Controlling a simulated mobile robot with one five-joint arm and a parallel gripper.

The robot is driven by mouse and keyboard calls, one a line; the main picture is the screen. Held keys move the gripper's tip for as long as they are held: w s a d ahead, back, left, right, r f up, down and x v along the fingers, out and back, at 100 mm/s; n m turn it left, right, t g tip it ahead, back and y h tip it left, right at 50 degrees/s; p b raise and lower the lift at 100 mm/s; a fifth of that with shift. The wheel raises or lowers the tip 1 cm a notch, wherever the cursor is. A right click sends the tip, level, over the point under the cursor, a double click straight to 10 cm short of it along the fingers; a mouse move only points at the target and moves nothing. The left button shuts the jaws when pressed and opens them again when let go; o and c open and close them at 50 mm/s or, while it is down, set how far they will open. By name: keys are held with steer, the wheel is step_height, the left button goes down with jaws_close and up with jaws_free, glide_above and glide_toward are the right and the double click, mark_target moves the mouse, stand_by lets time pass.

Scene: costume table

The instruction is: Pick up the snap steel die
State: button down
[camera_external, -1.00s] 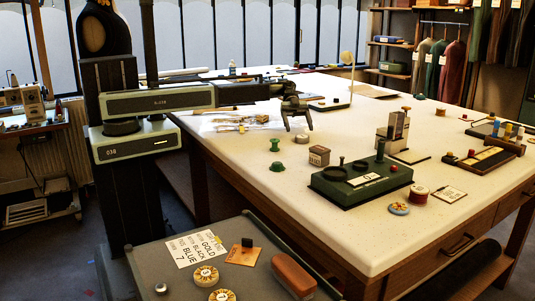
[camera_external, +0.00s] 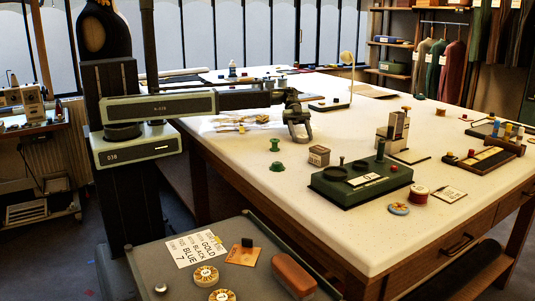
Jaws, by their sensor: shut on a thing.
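My gripper (camera_external: 300,138) is over the left part of the white table, reaching down close to its top. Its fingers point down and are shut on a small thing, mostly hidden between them. It sits where the snap steel die would be, but its shape is too small to make out. A green knob-like piece (camera_external: 276,146) and a green piece with a wider base (camera_external: 277,166) stand apart from the gripper, nearer the table's left edge.
A small brown box (camera_external: 319,156) and a green press base (camera_external: 361,182) stand in front of the gripper. A metal stand (camera_external: 394,135) is to the right. A clear bag of small parts (camera_external: 238,124) lies left. The far middle of the white table (camera_external: 370,113) is mostly clear.

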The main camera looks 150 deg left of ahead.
mark_target(300, 135)
steer(key=shift+r, duration=0.1)
steer(key=shift+r+p, duration=0.6)
steer(key=shift+p, duration=0.1)
steer(key=r+p, duration=0.2)
steer(key=shift+s+d+r+p, duration=0.1)
steer(key=shift+d+r+p, duration=0.1)
steer(key=shift+r+p, duration=0.2)
steer(key=s+d, duration=0.3)
steer(key=d, duration=0.1)
steer(key=s+d, duration=0.3)
steer(key=d, duration=0.1)
steer(key=s+d+r, duration=0.1)
steer(key=s+d, duration=0.2)
steer(key=d, duration=0.1)
steer(key=shift+d+p, duration=0.35)
steer(key=shift+d, duration=0.05)
steer(key=shift+f, duration=0.1)
